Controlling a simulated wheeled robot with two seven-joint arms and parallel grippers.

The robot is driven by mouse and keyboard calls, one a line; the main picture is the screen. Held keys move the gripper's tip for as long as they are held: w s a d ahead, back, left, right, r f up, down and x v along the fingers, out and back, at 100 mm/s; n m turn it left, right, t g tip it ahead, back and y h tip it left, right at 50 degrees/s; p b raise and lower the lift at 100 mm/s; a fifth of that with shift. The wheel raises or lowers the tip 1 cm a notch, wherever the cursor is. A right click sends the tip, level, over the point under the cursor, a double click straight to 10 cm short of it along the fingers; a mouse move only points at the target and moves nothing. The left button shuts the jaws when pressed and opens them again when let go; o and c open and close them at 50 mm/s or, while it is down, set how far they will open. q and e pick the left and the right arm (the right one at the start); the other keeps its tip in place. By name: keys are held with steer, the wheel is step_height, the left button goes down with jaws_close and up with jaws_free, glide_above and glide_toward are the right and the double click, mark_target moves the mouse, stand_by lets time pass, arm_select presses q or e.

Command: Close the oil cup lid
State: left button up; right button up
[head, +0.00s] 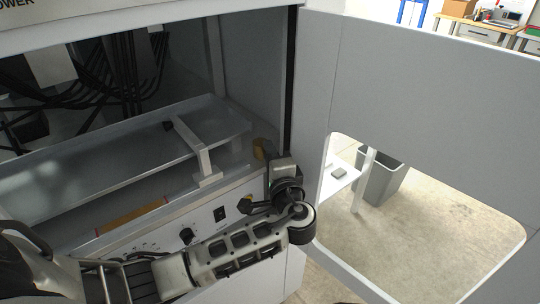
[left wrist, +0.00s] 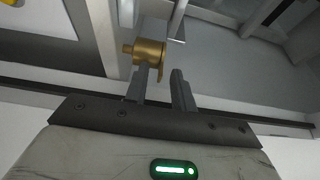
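The brass oil cup (left wrist: 149,53) shows in the left wrist view just beyond my left gripper's fingertips, nearer the left finger. A small round stub sticks out on its left side. I cannot tell how its lid sits. In the head view the brass oil cup (head: 259,148) is a small patch at the right end of the machine's shelf, partly hidden by my gripper. My left gripper (left wrist: 160,78) is open, its two fingers apart with nothing clearly held between them. In the head view the left gripper (head: 272,158) is beside the cup. My right gripper is not in view.
The machine's front panel (head: 152,228) with knobs lies below the shelf (head: 90,150). A metal bracket (head: 190,145) stands left of the cup. The large open door (head: 420,90) with a window cutout is close on the right. Black cables hang inside the cabinet.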

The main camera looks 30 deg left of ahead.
arm_select(q)
steer(key=b+v, duration=0.1)
steer(key=v, duration=1.5)
steer(key=shift+b, duration=0.35)
steer(key=shift+f, duration=0.1)
